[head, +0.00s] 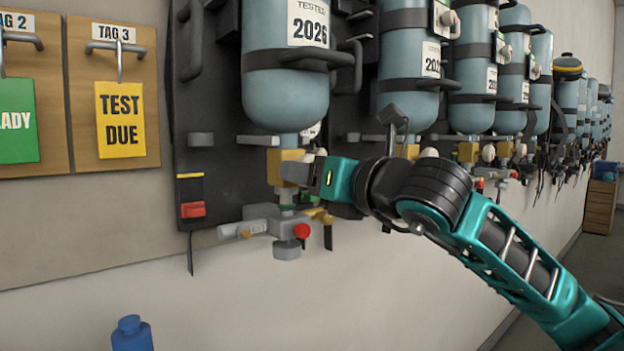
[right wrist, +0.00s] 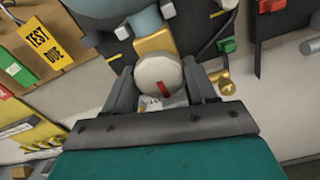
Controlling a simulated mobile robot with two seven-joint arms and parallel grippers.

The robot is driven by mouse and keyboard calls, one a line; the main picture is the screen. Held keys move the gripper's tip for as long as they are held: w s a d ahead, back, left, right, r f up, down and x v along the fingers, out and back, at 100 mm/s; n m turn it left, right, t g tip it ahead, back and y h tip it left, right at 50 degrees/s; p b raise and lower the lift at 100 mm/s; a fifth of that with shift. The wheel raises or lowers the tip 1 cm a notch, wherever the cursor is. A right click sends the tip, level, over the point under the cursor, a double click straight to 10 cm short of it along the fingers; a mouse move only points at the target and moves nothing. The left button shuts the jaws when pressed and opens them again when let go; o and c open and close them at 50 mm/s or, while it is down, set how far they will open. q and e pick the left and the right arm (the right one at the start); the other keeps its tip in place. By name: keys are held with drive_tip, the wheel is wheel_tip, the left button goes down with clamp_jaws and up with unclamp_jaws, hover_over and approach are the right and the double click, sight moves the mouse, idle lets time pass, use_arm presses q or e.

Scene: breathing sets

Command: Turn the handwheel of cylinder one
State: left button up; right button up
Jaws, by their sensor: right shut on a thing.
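Cylinder one (head: 285,95) is the nearest light blue cylinder in the head view, hanging neck down with a "TESTED 2026" label. A yellow valve block (head: 275,168) sits below its neck. My right gripper (head: 304,171) is at this block, coming from the right. In the right wrist view, a round white handwheel (right wrist: 152,72) with a red mark lies between the two grey fingers (right wrist: 158,82), and the gripper is shut on it. In the head view the gripper and wrist hide most of the handwheel. My left gripper is not in view.
Below the valve is a grey fitting (head: 262,226) with a red knob (head: 302,231). More cylinders (head: 408,60) hang in a row to the right. A wooden tag board (head: 120,172) is on the wall at left. A blue bottle (head: 131,335) stands at the bottom.

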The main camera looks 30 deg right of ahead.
drive_tip(key=shift+f+m+b, duration=0.15)
drive_tip(key=shift+m+b, duration=0.15)
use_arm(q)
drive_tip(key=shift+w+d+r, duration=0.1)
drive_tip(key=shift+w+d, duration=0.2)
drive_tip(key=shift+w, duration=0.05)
use_arm(e)
drive_tip(key=o, duration=1)
drive_tip(key=shift+c, duration=0.2)
drive_tip(key=shift+s, duration=0.1)
use_arm(q)
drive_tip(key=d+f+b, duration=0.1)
drive_tip(key=b, duration=0.1)
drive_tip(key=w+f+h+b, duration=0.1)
drive_tip(key=b, duration=0.2)
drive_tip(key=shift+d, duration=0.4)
use_arm(e)
drive_tip(key=s+d, duration=0.1)
drive_tip(key=s, duration=1.1)
drive_tip(key=shift+s, duration=0.35)
